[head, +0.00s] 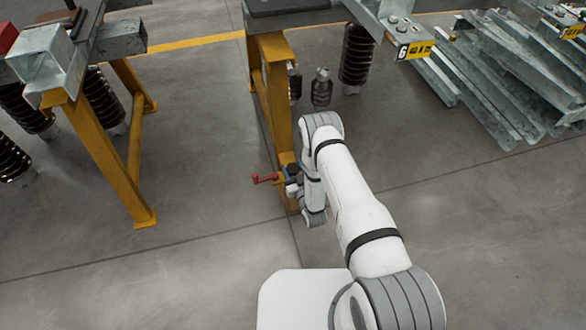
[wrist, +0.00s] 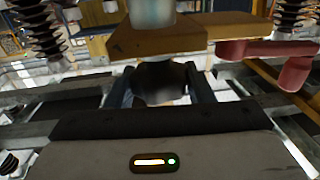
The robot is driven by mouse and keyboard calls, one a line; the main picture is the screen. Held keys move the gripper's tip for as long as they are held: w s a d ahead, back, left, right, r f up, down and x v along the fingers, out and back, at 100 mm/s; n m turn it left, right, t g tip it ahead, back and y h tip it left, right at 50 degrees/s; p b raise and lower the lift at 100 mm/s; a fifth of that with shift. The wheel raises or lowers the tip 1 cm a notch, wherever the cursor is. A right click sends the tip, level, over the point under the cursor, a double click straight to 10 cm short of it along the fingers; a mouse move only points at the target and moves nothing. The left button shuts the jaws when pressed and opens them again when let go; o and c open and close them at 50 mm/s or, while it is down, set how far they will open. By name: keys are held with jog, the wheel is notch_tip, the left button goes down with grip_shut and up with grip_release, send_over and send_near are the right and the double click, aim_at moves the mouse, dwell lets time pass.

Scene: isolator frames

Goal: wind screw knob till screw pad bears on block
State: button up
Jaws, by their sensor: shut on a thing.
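My gripper (wrist: 160,93) is shut on a dark rounded knob (wrist: 160,80), with one finger on each side of it. The knob lies directly against or just below an ochre-brown plate or block (wrist: 160,40) in the wrist view. A pale grey cylinder (wrist: 152,12) stands above that plate. In the head view my gripper (head: 291,186) is beside the lower part of a yellow stand leg (head: 279,110). The screw pad cannot be made out, nor whether it touches the block.
A red handle (head: 265,178) sticks out left of the leg; it also shows in the wrist view (wrist: 270,52). Dark ribbed insulators (head: 357,55) stand behind the leg. Another yellow trestle (head: 110,150) stands left. Galvanised steel angles (head: 480,80) lie at upper right. Floor between trestles is clear.

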aim_at(296, 174)
jog(key=o, duration=1)
jog(key=shift+c, duration=0.2)
jog(key=p+v, duration=0.2)
jog(key=v, duration=0.5)
jog(key=shift+s+d, duration=0.15)
jog(key=shift+s, duration=0.2)
jog(key=shift+r, duration=0.1)
